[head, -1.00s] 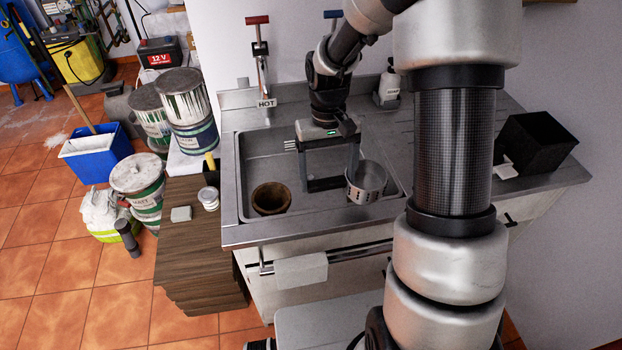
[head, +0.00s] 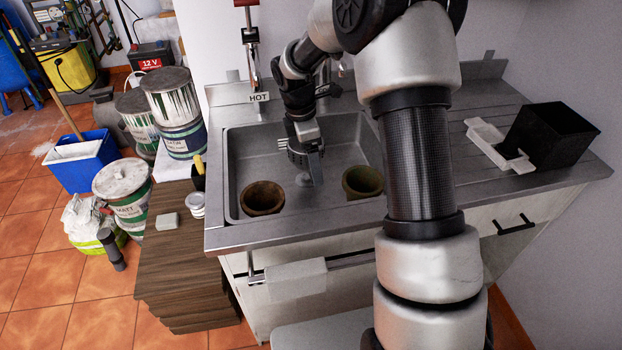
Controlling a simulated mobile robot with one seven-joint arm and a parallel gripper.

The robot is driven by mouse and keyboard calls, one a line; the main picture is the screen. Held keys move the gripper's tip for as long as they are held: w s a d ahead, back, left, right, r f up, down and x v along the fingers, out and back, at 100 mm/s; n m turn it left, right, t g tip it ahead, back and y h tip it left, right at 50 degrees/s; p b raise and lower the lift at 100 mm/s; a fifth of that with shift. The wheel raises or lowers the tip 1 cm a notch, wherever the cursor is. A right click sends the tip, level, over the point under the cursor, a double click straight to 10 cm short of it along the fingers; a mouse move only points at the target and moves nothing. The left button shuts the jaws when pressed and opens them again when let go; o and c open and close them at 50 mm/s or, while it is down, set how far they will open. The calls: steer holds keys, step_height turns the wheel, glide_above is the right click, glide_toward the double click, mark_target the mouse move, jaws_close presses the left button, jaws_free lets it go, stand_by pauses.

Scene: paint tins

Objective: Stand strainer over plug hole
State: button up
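A small pale round patch (head: 303,180) on the basin floor, just left of the fingertips, may be the plug hole, partly covered by my gripper.
One brown pot (head: 262,198) stands at the basin's front left, another (head: 362,182) at its front right. The hot tap (head: 251,50) rises behind. Paint tins (head: 178,110) stand left.

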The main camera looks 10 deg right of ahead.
steer(key=shift+f, duration=2.4)
